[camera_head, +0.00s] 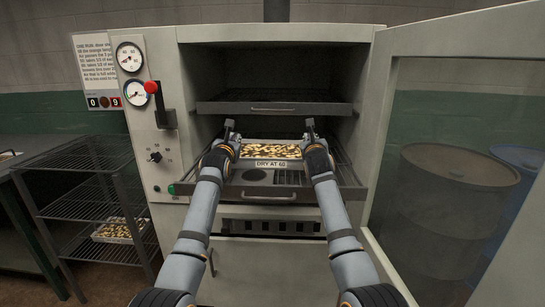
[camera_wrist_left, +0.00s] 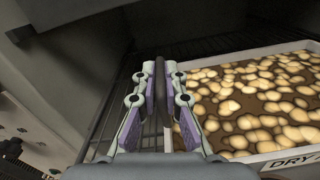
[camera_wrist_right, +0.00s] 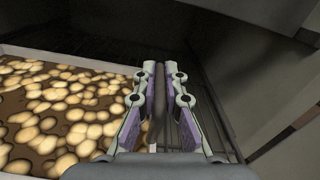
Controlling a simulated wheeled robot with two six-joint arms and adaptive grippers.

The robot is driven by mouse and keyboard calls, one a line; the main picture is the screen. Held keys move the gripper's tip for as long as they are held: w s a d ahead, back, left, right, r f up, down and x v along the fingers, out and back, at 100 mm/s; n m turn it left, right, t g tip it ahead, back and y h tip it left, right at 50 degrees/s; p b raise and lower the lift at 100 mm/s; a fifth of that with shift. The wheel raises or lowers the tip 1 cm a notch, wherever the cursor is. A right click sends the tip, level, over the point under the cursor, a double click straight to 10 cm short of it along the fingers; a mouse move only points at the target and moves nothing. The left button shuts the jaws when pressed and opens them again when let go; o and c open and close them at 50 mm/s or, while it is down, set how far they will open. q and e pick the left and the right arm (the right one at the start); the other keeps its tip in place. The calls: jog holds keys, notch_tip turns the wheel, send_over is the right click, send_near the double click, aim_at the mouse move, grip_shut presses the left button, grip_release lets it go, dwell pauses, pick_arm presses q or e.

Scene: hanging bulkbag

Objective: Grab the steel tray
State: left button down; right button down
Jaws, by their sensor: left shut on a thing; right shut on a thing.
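The steel tray (camera_head: 270,141) sits on a pulled-out rack in the open cabinet, filled with pale sliced pieces. A "DRY AT 60" label is on its front. The tray's rim also shows in the left wrist view (camera_wrist_left: 285,50) and the right wrist view (camera_wrist_right: 70,59). My left gripper (camera_head: 228,128) is at the tray's left side, its fingers shut on a thin dark bar there (camera_wrist_left: 161,82). My right gripper (camera_head: 310,127) is at the right side, shut on a thin grey bar (camera_wrist_right: 158,110). How the bars join the tray is hidden by the fingers.
An upper rack (camera_head: 275,107) is above the tray. The cabinet door (camera_head: 465,130) stands open at right. A wire shelf unit (camera_head: 90,185) at left holds another filled tray (camera_head: 118,230). Drums (camera_head: 455,200) show at right through the door. A red-knobbed lever (camera_head: 151,87) is on the cabinet.

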pick_arm(q)
jog(key=shift+r, duration=0.15)
pick_arm(e)
jog(key=shift+r, duration=0.15)
